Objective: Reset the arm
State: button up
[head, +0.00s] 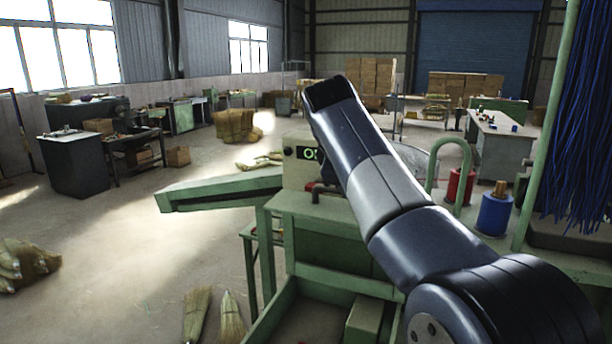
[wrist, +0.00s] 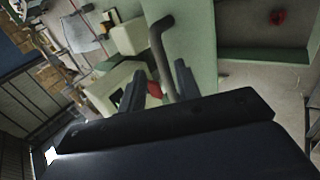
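My arm (head: 375,175) reaches up and forward over the green machine (head: 325,207), its wrist end high at the picture's middle. My gripper is hidden behind the arm in the head view. In the wrist view my gripper (wrist: 160,74) shows two dark fingers standing apart, with nothing visibly held. A small red part (wrist: 154,89) and a dark bent bar (wrist: 160,48) show between and beyond the fingers; I cannot tell their distance.
A green sloped arm of the machine (head: 220,190) juts left. A red spool (head: 460,187) and a blue spool (head: 494,213) stand right, near hanging blue strands (head: 585,110). Straw brooms (head: 231,318) lie on the floor front left. The left floor is mostly clear.

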aim_at(347, 215)
jog(key=v, duration=0.6)
jog(key=x, duration=1.1)
jog(key=shift+f+p, duration=0.25)
jog(key=shift+p, duration=0.05)
jog(key=shift+s+a+f, duration=0.1)
jog(key=shift+s+a, duration=0.15)
jog(key=shift+s, duration=0.25)
jog(key=shift+s+a+f, duration=0.1)
jog(key=shift+s+a, duration=0.1)
jog(key=shift+s, duration=0.3)
jog(key=shift+s, duration=0.1)
